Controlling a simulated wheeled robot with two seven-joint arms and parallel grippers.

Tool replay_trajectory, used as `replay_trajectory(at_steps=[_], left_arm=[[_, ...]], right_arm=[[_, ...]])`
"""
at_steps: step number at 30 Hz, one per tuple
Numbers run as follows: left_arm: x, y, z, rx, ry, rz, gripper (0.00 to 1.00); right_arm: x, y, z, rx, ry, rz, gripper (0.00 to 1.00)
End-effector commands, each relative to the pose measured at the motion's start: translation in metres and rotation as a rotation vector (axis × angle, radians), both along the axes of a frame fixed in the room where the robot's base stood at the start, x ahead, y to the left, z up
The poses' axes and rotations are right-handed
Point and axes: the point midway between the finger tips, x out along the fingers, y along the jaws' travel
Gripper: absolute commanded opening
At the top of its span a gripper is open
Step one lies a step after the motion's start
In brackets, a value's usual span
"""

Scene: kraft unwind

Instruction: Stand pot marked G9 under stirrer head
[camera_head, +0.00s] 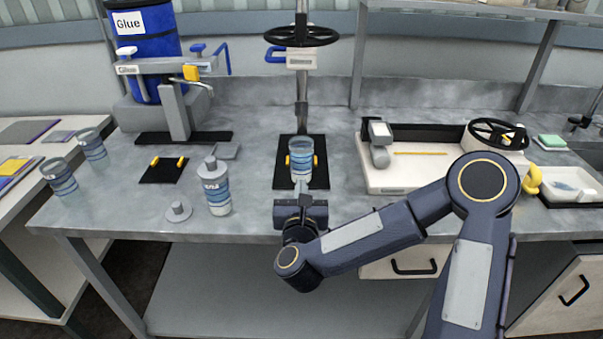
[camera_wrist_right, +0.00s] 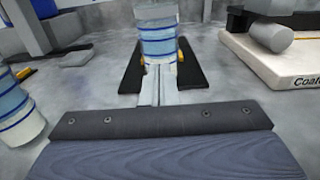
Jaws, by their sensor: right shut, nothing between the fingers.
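A clear pot with blue bands (camera_head: 301,160) stands upright on the black base plate (camera_head: 282,179) of the column stand, between two yellow stops. It also shows in the wrist view (camera_wrist_right: 157,38). The column carries a black handwheel (camera_head: 301,36) and a pale labelled block, apparently the stirrer head (camera_head: 301,58), high above the pot. My right gripper (camera_head: 303,187) is shut and empty, its fingers pointing at the pot's near side; I cannot tell whether they touch it. A lidded pot (camera_head: 215,190) stands to the left, its mark unreadable. No G9 is legible. My left gripper is out of view.
Two more banded pots (camera_head: 59,177) (camera_head: 92,147) stand at the left. A loose grey lid (camera_head: 179,211) lies near the lidded pot. The glue stand (camera_head: 175,110) is back left; a white coating machine (camera_head: 385,180) is right of the column. My right arm crosses the bench's front edge.

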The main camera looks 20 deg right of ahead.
Motion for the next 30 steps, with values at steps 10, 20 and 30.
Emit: replay_trajectory(at_steps=[10, 20, 30], left_arm=[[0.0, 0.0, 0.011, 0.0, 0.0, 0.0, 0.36], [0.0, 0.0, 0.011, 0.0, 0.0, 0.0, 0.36], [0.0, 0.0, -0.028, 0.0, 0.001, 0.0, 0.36]], right_arm=[[0.04, -0.012, 0.0, 0.0, 0.001, -0.001, 0.0], [0.043, -0.012, 0.0, -0.001, 0.0, 0.0, 0.0], [0.075, -0.022, -0.007, 0.0, -0.004, -0.003, 0.0]])
